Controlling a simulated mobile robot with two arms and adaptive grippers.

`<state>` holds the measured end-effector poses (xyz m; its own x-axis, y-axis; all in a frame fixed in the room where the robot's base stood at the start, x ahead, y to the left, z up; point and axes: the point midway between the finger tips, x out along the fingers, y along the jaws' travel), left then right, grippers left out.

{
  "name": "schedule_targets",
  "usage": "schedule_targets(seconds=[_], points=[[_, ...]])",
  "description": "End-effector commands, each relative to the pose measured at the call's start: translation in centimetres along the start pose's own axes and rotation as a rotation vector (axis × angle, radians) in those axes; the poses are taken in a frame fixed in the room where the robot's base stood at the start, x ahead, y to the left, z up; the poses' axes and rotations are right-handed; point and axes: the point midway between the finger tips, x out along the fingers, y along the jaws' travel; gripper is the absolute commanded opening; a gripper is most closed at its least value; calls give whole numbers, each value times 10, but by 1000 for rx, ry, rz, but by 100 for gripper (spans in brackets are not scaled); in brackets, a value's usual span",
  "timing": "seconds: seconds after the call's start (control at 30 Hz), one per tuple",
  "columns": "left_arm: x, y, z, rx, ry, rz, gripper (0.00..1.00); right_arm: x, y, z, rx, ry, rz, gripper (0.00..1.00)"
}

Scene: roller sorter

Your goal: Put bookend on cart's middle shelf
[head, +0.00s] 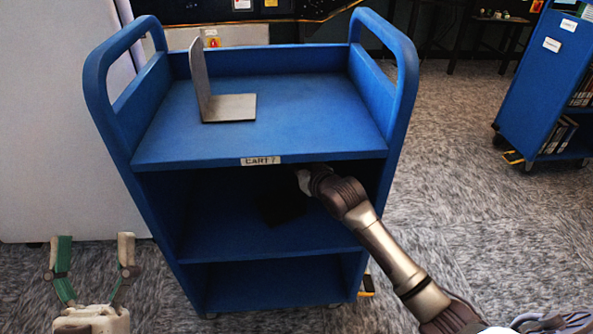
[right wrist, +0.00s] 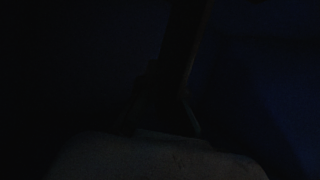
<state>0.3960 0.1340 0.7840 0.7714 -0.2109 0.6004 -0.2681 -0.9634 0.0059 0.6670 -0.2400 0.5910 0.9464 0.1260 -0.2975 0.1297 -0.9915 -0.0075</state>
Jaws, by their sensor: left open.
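A grey L-shaped metal bookend (head: 222,95) stands upright on the top shelf of the blue cart (head: 290,112), left of its middle. My right arm reaches in under the top shelf, into the cart's middle shelf (head: 215,242) space. My right gripper (head: 304,180) is mostly hidden there in shadow. A black shape (head: 283,208) shows on or just above the middle shelf; I cannot tell whether it is an object or shadow. The right wrist view is nearly black, and the fingers' state cannot be made out. My left gripper (head: 93,262) is open and empty, left of the cart.
The top shelf's right side is bare. The lower shelf (head: 270,283) looks empty. A label (head: 261,160) is on the top shelf's front edge. Another blue cart (head: 545,90) with books stands at the far right. A white panel (head: 60,120) stands behind, at the left. Carpet lies open at the right.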

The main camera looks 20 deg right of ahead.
Motion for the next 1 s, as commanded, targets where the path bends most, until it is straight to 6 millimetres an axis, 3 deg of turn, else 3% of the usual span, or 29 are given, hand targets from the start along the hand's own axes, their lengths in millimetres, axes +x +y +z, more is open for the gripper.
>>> schedule_targets(seconds=[0.17, 0.47, 0.67, 1.0], points=[[-1, 2, -13, -4, 81, 3, 76, 1, 0, 3, 0, 6, -1, 0], [-1, 2, -14, -4, 79, 3, 76, 2, 0, 4, 0, 5, -1, 0], [-1, 2, -13, -3, 76, 3, 76, 2, 0, 7, 0, 1, 0, 31], [-1, 1, -13, -3, 78, 3, 76, 1, 0, 4, -1, 2, 0, 31]])
